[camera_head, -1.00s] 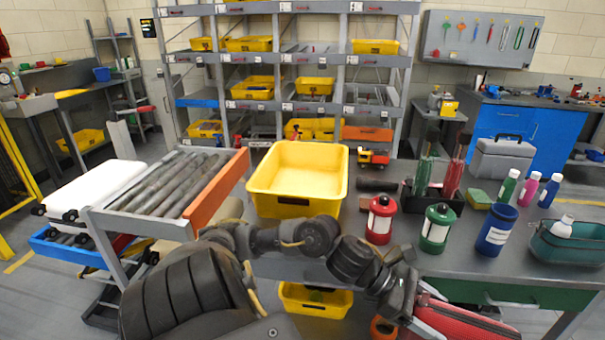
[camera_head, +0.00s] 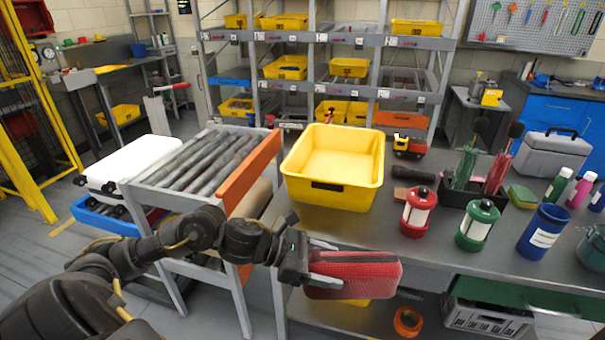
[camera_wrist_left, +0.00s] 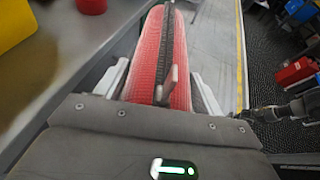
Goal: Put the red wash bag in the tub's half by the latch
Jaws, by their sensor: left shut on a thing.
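The red wash bag (camera_head: 366,273) is a rounded, textured red case. It is held in front of the bench's front edge, below the yellow tub. My left gripper (camera_head: 322,270) is shut on its left end. In the left wrist view the bag (camera_wrist_left: 150,50), with a dark zip and a pull, sits between the pale fingers of the gripper (camera_wrist_left: 160,88). The yellow tub (camera_head: 330,193) stands on the bench, empty as far as I see. A dark patch shows on its near wall; I cannot tell whether it is the latch. My right gripper is not in view.
A red lantern (camera_head: 418,212), a green lantern (camera_head: 477,226) and a blue canister (camera_head: 543,232) stand right of the tub. A roller rack with an orange edge board (camera_head: 254,172) is left of it. A teal basin (camera_head: 592,248) sits far right.

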